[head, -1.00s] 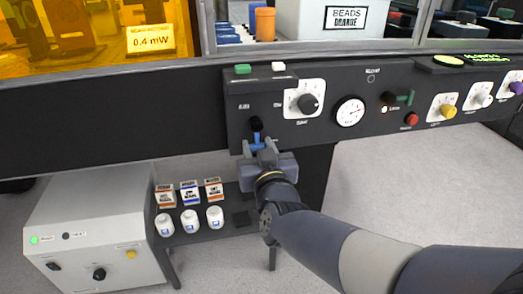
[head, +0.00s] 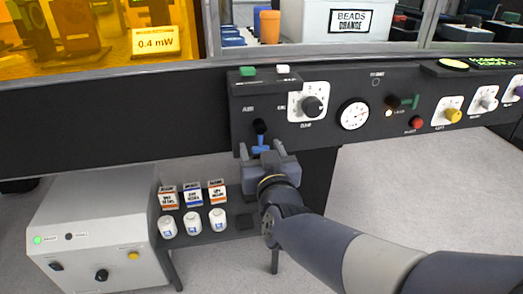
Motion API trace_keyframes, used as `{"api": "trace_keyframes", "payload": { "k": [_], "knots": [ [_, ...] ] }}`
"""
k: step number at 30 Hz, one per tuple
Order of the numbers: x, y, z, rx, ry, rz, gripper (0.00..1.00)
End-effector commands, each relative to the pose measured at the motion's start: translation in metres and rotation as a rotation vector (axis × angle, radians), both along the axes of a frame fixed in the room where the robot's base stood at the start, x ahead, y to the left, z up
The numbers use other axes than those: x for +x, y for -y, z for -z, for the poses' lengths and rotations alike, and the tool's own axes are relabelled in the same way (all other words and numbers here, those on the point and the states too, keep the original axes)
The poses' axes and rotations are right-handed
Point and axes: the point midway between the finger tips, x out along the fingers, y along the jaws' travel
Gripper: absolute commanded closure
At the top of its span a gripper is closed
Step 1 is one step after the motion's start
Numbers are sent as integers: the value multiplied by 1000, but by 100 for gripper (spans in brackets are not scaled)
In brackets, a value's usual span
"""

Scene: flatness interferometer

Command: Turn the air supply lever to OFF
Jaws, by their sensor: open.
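A small lever with a black upper part (head: 259,127) and a blue lower part (head: 261,148) is on the left of the dark control panel. It points roughly downward. Its labels are too small to read surely. My gripper (head: 260,149) is open just below and in front of the panel, with its fingers to either side of the blue part. I cannot tell whether they touch it. The gripper body hides what lies directly below the lever.
The panel (head: 338,136) also carries a black dial (head: 312,106), a round gauge (head: 353,114), a red button (head: 416,122) and coloured knobs. Below left stand a grey box (head: 95,220) and a small dark shelf with white bottles (head: 192,222) and small cartons.

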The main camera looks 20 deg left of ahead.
Motion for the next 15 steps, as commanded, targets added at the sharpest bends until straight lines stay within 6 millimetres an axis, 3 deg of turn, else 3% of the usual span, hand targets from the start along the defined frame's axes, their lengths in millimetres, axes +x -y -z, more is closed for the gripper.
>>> {"api": "trace_keyframes", "payload": {
  "k": [7, 15],
  "knots": [
    [-10, 5, -1, -1, 1, -1, 42],
    [-52, 31, -3, -1, 1, -3, 42]
  ]
}}
